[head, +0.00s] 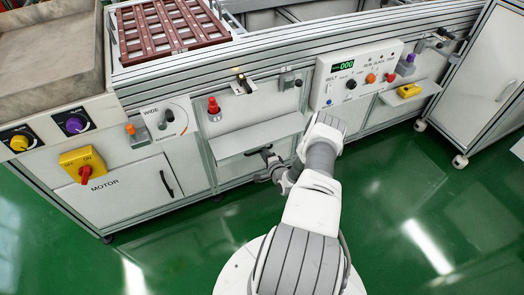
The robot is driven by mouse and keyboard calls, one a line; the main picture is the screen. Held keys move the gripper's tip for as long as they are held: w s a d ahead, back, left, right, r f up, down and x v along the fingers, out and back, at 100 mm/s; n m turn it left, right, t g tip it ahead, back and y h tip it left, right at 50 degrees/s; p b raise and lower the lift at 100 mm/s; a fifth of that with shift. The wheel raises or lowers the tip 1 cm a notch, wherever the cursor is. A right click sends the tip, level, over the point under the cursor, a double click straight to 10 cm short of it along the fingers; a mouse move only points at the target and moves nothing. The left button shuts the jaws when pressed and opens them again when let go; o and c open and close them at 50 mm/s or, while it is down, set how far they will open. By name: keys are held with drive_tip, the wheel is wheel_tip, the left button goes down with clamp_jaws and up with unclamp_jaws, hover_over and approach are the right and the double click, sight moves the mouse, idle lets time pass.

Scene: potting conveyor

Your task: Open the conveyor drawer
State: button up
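The conveyor's front has a pale drawer-like panel (232,171) below a white ledge (262,136) at the middle. A dark bar that looks like a handle (257,150) shows at its upper part, just under the ledge. My gripper (265,167) is in front of this panel, close to the dark bar, with my arm reaching from the lower right. The gripper is small and dark here, and I cannot tell whether its fingers touch the bar or how far apart they are. The panel's right part is hidden behind my gripper and arm.
A motor cabinet door (120,190) with a black handle (167,184) stands left, beside a yellow switch box (82,164). A control box (356,75) and a ledge with a yellow item (409,91) are right. A brown tray (168,28) lies on top. The green floor (430,200) is clear at right.

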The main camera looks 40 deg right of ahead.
clamp_jaws()
idle(1.3)
